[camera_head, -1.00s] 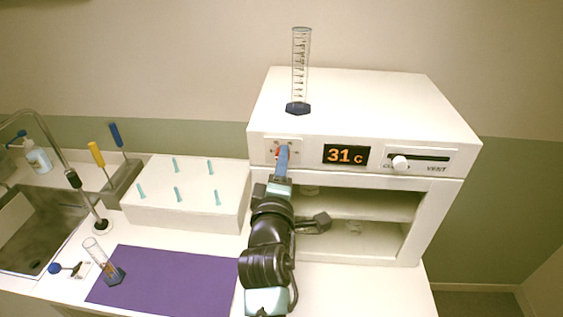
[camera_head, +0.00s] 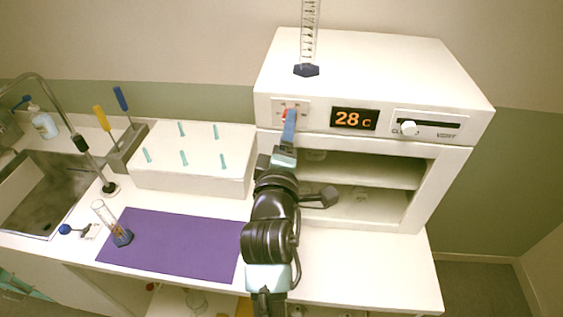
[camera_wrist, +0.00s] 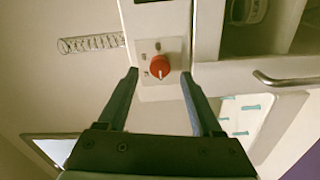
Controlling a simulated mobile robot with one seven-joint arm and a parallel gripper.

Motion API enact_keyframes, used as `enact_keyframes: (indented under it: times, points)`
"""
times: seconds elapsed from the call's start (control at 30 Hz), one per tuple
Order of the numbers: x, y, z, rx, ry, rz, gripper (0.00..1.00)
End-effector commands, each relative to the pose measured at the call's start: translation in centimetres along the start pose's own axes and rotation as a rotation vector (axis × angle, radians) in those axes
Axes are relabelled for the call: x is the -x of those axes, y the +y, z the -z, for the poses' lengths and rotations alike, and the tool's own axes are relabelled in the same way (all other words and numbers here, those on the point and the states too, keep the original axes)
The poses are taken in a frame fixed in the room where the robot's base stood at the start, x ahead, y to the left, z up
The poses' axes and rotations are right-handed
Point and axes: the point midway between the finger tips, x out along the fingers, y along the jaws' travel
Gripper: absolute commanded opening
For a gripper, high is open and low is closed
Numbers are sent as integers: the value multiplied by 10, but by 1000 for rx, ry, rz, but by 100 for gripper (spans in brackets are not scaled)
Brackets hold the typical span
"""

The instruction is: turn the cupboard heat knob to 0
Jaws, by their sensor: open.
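The cupboard (camera_head: 330,75) is a white box with a control strip along its front. Its heat knob is red and sits on a pale plate at the left of the strip; the knob (camera_wrist: 160,66) shows clearly in the wrist view, with a light pointer mark on its face. In the head view my gripper (camera_head: 289,120) covers most of the knob. In the wrist view my gripper (camera_wrist: 160,85) is open, its two dark fingers on either side of the knob's line and apart from it. The display (camera_head: 354,119) reads 28 C.
A measuring cylinder (camera_head: 308,55) stands on top of the cupboard. A white vent slider (camera_head: 409,128) is right of the display. The open shelves (camera_head: 375,170) lie below. A pegged white block (camera_head: 195,180) and a purple mat (camera_head: 170,243) are to the left.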

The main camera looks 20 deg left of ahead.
Motion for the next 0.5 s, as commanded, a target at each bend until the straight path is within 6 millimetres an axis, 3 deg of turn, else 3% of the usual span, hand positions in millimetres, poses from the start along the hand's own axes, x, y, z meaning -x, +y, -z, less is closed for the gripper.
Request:
enact_keyframes:
  times: [0.5]
  points:
    - [88, -3, 0, -2, 0, 0, 67]
